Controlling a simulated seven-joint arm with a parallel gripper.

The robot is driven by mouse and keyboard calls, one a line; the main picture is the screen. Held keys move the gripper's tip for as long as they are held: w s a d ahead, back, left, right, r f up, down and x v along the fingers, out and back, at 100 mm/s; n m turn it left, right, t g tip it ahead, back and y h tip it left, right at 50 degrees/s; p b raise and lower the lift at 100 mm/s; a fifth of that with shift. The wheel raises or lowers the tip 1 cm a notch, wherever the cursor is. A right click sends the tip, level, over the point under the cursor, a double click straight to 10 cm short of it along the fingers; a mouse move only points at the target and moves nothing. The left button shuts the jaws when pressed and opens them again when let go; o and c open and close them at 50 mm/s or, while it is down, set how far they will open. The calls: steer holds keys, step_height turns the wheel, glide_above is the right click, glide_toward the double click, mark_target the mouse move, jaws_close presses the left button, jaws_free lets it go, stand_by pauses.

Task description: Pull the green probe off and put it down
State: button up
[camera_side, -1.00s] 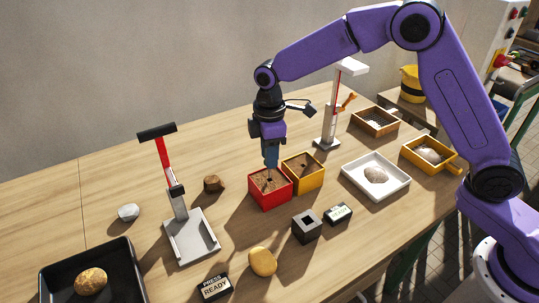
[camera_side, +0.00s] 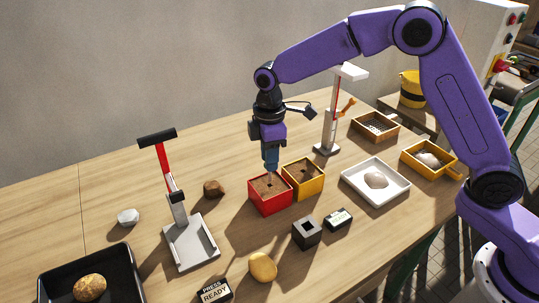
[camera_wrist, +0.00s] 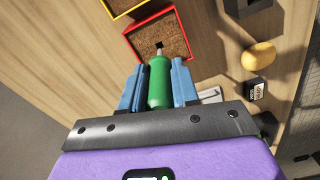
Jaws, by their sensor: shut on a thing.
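My gripper (camera_wrist: 158,88) is shut on the green probe (camera_wrist: 159,82), with a blue finger on either side of it. The probe points down, and its pale narrow tip is at a dark hole in the soil of the red box (camera_wrist: 128,36). I cannot tell whether the tip is in the hole or just above it. In the side view my gripper (camera_side: 271,163) is directly over the red box (camera_side: 271,205), and its fingers hide most of the probe.
A yellow soil box (camera_side: 310,188) stands right beside the red one. A dark block with a square hole (camera_side: 306,236), a small display (camera_side: 338,219) and a yellow potato (camera_side: 262,267) lie in front. A white tray (camera_side: 350,187) is to the right, a grey stand (camera_side: 190,245) left.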

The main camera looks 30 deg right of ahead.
steer(key=shift+r, duration=0.15)
steer(key=shift+r, duration=1.35)
steer(key=shift+r, duration=0.1)
steer(key=shift+r, duration=1.4)
steer(key=shift+r, duration=0.1)
steer(key=shift+r, duration=1.45)
steer(key=shift+r, duration=0.1)
steer(key=shift+r, duration=1.4)
